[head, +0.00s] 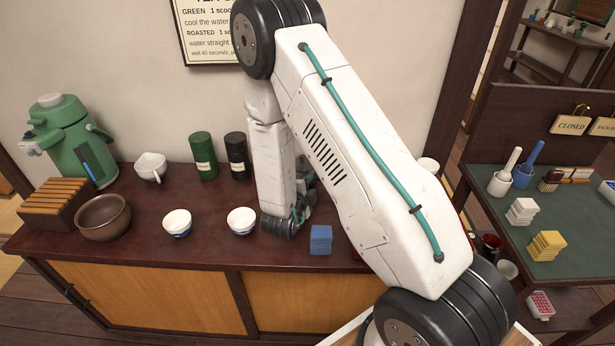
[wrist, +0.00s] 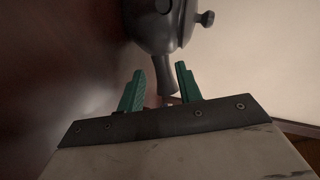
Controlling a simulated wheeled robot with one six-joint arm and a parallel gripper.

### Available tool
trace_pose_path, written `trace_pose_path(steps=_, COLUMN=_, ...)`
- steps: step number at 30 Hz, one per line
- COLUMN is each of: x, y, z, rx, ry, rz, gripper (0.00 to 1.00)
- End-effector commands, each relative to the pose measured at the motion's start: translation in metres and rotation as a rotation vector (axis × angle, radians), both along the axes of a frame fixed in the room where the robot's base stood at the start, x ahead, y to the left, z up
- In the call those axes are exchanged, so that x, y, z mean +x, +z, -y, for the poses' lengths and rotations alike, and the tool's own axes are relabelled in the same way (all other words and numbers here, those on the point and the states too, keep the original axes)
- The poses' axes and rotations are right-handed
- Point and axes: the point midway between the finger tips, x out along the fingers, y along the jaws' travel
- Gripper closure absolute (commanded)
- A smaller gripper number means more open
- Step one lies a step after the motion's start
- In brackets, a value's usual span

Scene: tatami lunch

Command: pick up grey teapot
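The grey teapot (wrist: 160,28) is at the top of the wrist view, with a round body, a straight side handle (wrist: 169,82) and a small knob at its right. My gripper (wrist: 159,69) has two green fingers spread apart. The handle points toward my gripper and its end lies between the fingers, with gaps visible on both sides. I see no finger closed on it. In the head view, my arm hides most of the area around my gripper, and only a bit of dark grey shows there, so the teapot cannot be made out clearly.
On the dark counter (head: 140,248) stand a blue block (head: 321,240), two white bowls (head: 241,220), a brown bowl (head: 103,217), green (head: 204,156) and black canisters (head: 237,156), a white pouring cup (head: 151,167) and a green dispenser (head: 72,140). The wall is close behind.

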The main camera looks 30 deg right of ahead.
Motion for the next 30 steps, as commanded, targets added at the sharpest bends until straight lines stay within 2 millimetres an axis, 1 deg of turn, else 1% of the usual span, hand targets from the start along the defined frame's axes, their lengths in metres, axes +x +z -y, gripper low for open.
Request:
trace_pose_path(steps=2, x=0.001, y=-0.003, z=0.006, rx=-0.007, ry=-0.010, rz=0.007, gripper=0.65)
trace_pose_path(steps=11, x=0.018, y=-0.010, z=0.036, rx=-0.007, ry=-0.012, rz=0.009, gripper=0.65)
trace_pose_path(steps=15, x=0.029, y=-0.015, z=0.055, rx=-0.008, ry=-0.011, rz=0.008, gripper=0.65)
trace_pose_path(steps=18, x=0.036, y=-0.017, z=0.063, rx=-0.007, ry=-0.010, rz=0.008, gripper=0.65)
trace_pose_path(steps=21, x=0.038, y=-0.018, z=0.066, rx=-0.006, ry=-0.009, rz=0.007, gripper=0.65)
trace_pose_path(steps=27, x=0.038, y=-0.018, z=0.066, rx=-0.007, ry=-0.007, rz=0.006, gripper=0.65)
trace_pose_path(steps=29, x=0.038, y=-0.018, z=0.066, rx=-0.007, ry=-0.007, rz=0.006, gripper=0.82)
trace_pose_path(steps=30, x=0.038, y=-0.018, z=0.066, rx=-0.007, ry=-0.007, rz=0.006, gripper=0.93)
